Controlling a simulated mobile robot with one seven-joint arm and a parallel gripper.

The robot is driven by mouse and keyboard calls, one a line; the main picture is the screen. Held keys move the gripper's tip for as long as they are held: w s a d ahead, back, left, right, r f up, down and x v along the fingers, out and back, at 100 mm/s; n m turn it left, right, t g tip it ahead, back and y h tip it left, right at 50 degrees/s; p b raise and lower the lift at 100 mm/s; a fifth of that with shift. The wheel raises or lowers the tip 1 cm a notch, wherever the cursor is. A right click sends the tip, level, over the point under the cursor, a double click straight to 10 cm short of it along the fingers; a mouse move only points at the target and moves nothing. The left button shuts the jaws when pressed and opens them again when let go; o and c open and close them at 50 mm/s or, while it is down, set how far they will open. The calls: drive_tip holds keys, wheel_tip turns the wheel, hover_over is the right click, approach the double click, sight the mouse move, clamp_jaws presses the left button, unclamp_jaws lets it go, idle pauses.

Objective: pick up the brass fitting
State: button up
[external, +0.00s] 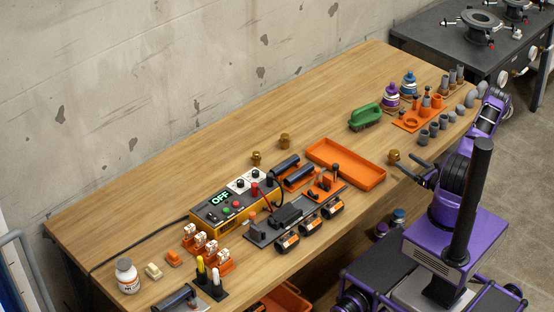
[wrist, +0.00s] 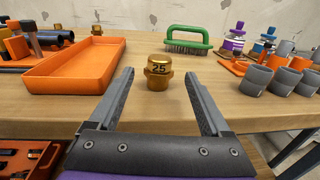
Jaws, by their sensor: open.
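A brass fitting (wrist: 158,72) marked "25" stands upright on the wooden table in the wrist view, straight ahead of my gripper and centred between its fingers. My gripper (wrist: 157,92) is open and empty, with its fingertips a little short of the fitting or just beside its near side; the exact gap is hard to tell. In the external view this fitting (external: 393,156) sits near the table's front edge, right of the orange tray, with my gripper (external: 412,172) close by. Two more brass fittings, one (external: 284,141) and another (external: 256,158), stand farther back, left of the tray.
The orange tray (wrist: 77,81) lies left of the fitting. A green-handled brush (wrist: 182,36) stands behind it. Grey pipe pieces (wrist: 256,80) and orange parts (wrist: 232,66) stand to the right. A control box reading "OFF" (external: 231,204) is farther left. The table around the fitting is clear.

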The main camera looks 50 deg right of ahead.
sight(398, 155)
drive_tip(key=w, duration=0.7)
drive_tip(key=shift+w+d+r, duration=0.1)
drive_tip(key=shift+d+r, duration=0.05)
drive_tip(key=shift+d, duration=0.2)
drive_tip(key=shift+c, duration=0.4)
clamp_jaws()
